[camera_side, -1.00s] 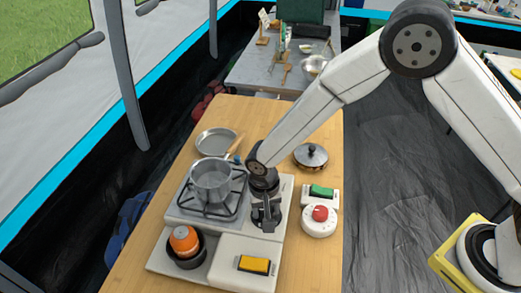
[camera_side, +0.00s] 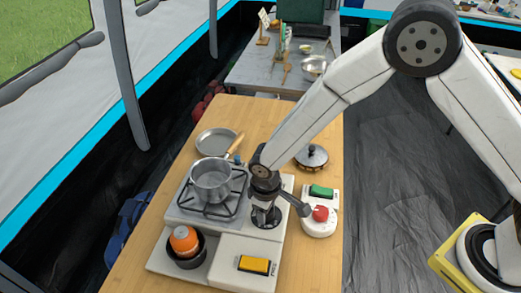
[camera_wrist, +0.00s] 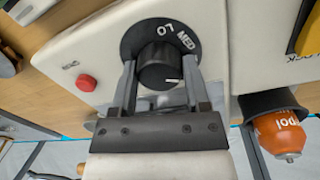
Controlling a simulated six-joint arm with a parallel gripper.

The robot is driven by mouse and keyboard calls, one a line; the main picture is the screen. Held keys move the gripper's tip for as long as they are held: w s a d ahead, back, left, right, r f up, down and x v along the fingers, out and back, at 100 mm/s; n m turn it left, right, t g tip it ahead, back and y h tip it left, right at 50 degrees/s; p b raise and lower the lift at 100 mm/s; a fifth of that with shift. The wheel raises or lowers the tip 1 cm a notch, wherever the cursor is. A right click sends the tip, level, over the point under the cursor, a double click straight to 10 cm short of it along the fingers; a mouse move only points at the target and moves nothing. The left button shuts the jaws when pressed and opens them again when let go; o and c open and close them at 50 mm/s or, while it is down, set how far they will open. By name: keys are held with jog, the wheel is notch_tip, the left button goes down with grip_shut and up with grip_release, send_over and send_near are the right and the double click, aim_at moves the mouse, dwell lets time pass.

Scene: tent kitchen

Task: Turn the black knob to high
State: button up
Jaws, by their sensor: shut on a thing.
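The black knob (camera_wrist: 158,60) sits on a dark round dial (camera_wrist: 133,42) marked LO and MED in the wrist view. Its white pointer mark faces the lower right of that view; the rest of the dial's lettering is hidden. My gripper (camera_wrist: 160,74) has one finger on each side of the knob and is shut on it. In the side view, my gripper (camera_side: 265,208) is down over the dial (camera_side: 272,222) on the white stove (camera_side: 229,222), and the knob is mostly hidden there.
A steel pot (camera_side: 211,181) stands on the burner left of my gripper. A red knob (camera_side: 320,213) on a white base and a green switch (camera_side: 321,191) are close on the right. A yellow switch (camera_side: 254,264) is in front.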

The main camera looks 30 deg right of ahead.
jog(key=shift+n, duration=0.6)
jog(key=o, duration=1.3)
jog(key=shift+r, duration=0.1)
jog(key=shift+s+a+r, duration=0.1)
jog(key=shift+r, duration=1.85)
jog(key=shift+s+a+r, duration=0.1)
jog(key=shift+r, duration=1.8)
jog(key=shift+w+d, duration=0.1)
